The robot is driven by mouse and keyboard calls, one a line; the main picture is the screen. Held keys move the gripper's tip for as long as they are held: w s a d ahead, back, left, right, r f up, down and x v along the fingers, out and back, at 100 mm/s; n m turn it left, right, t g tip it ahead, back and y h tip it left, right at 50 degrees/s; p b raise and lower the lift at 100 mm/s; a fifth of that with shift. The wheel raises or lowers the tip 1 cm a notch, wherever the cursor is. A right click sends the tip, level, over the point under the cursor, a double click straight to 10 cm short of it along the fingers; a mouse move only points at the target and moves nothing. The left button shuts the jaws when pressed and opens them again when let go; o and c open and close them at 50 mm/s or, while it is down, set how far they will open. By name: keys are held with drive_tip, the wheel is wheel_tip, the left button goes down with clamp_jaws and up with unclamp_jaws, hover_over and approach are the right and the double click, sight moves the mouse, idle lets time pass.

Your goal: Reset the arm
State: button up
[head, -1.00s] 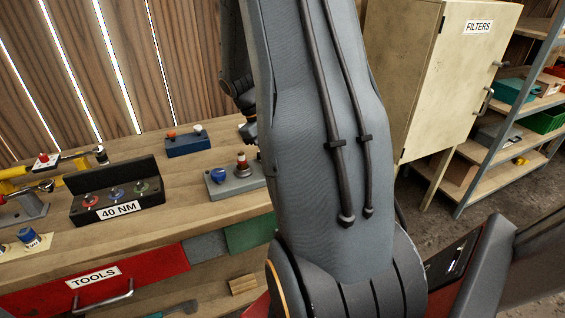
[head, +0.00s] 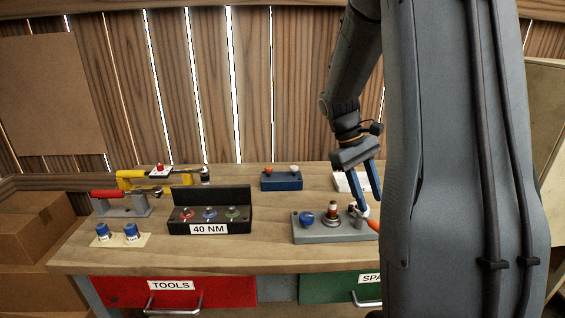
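My gripper (head: 370,200) hangs from my arm over the right part of the workbench (head: 270,262), pointing down. Its two blue-edged fingers are spread apart, and I see nothing between them. A small metal part with an orange end (head: 373,224) shows just below the fingertips. I cannot tell if the fingers touch it. My arm's large grey link hides the bench's right side.
A black 40 NM holder (head: 210,212) with coloured pieces stands mid-bench. A blue block (head: 282,181) sits at the back. Red TOOLS (head: 205,291) and green (head: 330,288) drawers are below.

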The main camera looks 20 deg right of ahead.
drive_tip(key=s+a+f+t+y, duration=0.1)
drive_tip(key=s+a+f+t, duration=0.1)
drive_tip(key=a, duration=1.1)
drive_tip(key=s+a+f+m+t+y, duration=0.1)
drive_tip(key=s+a+f+t, duration=0.2)
drive_tip(key=a, duration=1.1)
drive_tip(key=shift+s+y, duration=0.2)
drive_tip(key=shift+y, duration=0.2)
